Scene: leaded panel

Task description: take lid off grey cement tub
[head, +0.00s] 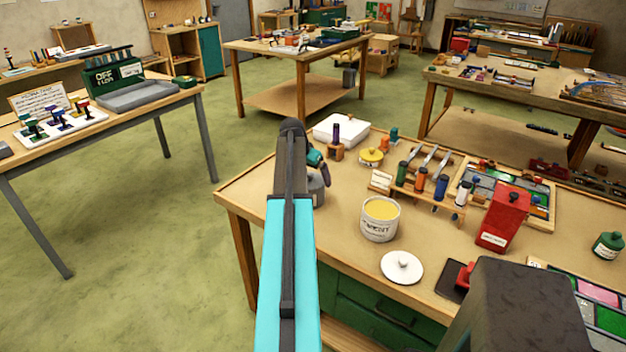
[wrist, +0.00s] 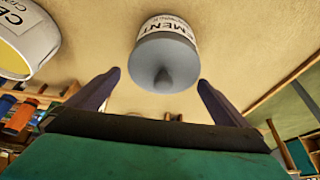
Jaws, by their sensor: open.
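The grey cement tub (head: 316,190) stands on the near workbench, partly hidden behind my arm in the head view. In the wrist view the tub (wrist: 165,24) shows its white label with the letters MENT. Its grey lid (wrist: 168,60) is on it, with a pointed knob in the middle. My gripper (wrist: 159,77) is open and empty. In the wrist view its two fingers point toward the lid, one on each side of the knob. I cannot tell how far the fingertips are from the lid. In the head view my gripper (head: 321,171) is at the tub, partly hidden by my arm.
An open white cement tub (head: 380,219) with yellow contents stands nearby and also shows in the wrist view (wrist: 30,42). A white lid (head: 401,267) lies in front of it. A tool rack (head: 430,185), a red box (head: 503,218) and a white box (head: 340,130) share the bench.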

